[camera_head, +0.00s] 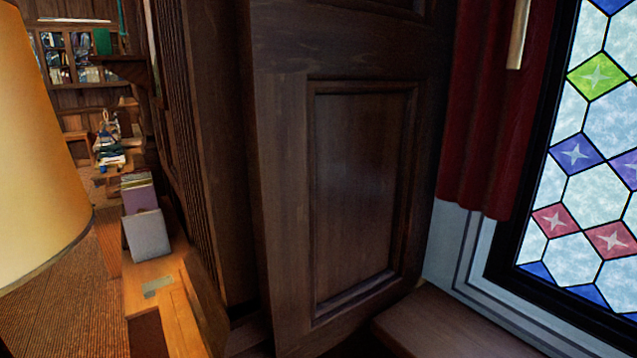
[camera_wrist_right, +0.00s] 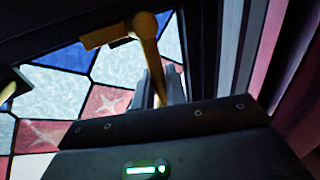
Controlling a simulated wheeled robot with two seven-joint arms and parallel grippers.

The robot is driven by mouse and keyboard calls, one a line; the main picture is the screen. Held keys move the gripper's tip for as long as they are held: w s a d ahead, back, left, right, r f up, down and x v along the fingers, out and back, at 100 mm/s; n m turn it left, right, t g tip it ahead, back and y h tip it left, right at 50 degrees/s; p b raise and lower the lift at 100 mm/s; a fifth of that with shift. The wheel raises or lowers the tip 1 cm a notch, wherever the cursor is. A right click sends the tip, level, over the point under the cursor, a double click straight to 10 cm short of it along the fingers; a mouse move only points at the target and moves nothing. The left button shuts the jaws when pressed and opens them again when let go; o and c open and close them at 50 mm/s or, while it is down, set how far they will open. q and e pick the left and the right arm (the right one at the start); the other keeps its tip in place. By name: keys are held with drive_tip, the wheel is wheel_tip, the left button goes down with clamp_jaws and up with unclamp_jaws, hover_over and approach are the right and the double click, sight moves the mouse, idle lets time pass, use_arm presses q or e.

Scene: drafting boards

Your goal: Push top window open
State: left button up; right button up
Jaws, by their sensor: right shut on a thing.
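The stained-glass window (camera_head: 590,190) stands at the right edge of the head view, in a black frame, with clear, green, purple, red and blue panes. Only part of it shows, and I cannot tell whether it stands ajar. In the right wrist view its glass (camera_wrist_right: 60,95) fills the left side. My right gripper (camera_wrist_right: 161,90) has its two dark fingers closed on a brass handle (camera_wrist_right: 147,45) at the window's frame. The handle bends to the left at its top. A second brass piece (camera_wrist_right: 12,84) shows at the left edge. Neither gripper shows in the head view.
A red curtain (camera_head: 490,110) hangs beside the window, with a brass bar (camera_head: 519,35) in front. A dark wooden panel (camera_head: 350,190) fills the middle. A wooden ledge (camera_head: 450,325) runs below. A yellow lampshade (camera_head: 40,150) is at left, near a desk with upright books (camera_head: 147,235).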

drive_tip(key=shift+w+d+r, duration=0.1)
drive_tip(key=shift+d+r, duration=0.05)
drive_tip(key=shift+d, duration=0.05)
drive_tip(key=shift+w+d, duration=0.1)
drive_tip(key=shift+d, duration=0.05)
drive_tip(key=shift+w+d+r, duration=0.2)
drive_tip(key=shift+w+d, duration=0.65)
drive_tip(key=shift+d, duration=0.3)
drive_tip(key=shift+w+d, duration=0.1)
drive_tip(key=shift+d, duration=0.05)
drive_tip(key=shift+w+d+r, duration=0.15)
drive_tip(key=shift+w+d, duration=0.4)
drive_tip(key=shift+d, duration=0.2)
drive_tip(key=shift+w+d+r, duration=0.1)
drive_tip(key=shift+w+d, duration=0.4)
drive_tip(key=shift+d, duration=0.2)
